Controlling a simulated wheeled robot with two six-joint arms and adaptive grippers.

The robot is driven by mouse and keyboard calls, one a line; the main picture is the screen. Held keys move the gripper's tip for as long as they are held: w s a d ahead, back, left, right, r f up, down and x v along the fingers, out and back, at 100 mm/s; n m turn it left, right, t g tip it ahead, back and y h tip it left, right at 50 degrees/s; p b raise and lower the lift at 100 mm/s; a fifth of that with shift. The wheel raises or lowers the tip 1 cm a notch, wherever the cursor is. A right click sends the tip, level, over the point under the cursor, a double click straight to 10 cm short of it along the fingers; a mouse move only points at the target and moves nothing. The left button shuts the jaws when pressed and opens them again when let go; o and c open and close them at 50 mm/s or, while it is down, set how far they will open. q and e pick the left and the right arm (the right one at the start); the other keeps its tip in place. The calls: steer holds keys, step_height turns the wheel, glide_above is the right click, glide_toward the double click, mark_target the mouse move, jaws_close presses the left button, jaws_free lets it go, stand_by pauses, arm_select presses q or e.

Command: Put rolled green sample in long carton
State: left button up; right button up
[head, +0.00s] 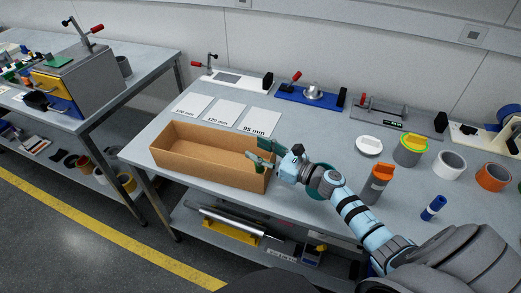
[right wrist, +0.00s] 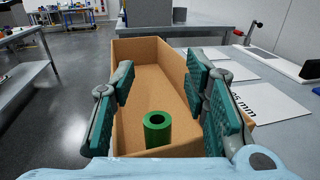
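The long carton (head: 208,163) is an open brown cardboard box on the table. It also fills the middle of the right wrist view (right wrist: 150,50). My right gripper (head: 262,153) is over the carton's right end. In the right wrist view its teal fingers (right wrist: 163,95) are spread wide. The rolled green sample (right wrist: 158,129) is a short hollow green cylinder, upright at the near end of the carton, between and apart from the fingers. I cannot tell whether it touches the carton floor. My left gripper is not in view.
White cards marked with lengths (head: 227,112) lie behind the carton. An orange-topped container (head: 377,184), a blue cylinder (head: 433,208) and several rolls, one white (head: 450,164), stand to the right. Clamp fixtures (head: 312,95) line the back. Another bench (head: 140,60) is at left.

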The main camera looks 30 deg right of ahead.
steer(key=shift+r+p, duration=0.6)
steer(key=shift+p, duration=0.15)
steer(key=b+v, duration=0.1)
steer(key=v, duration=1.1)
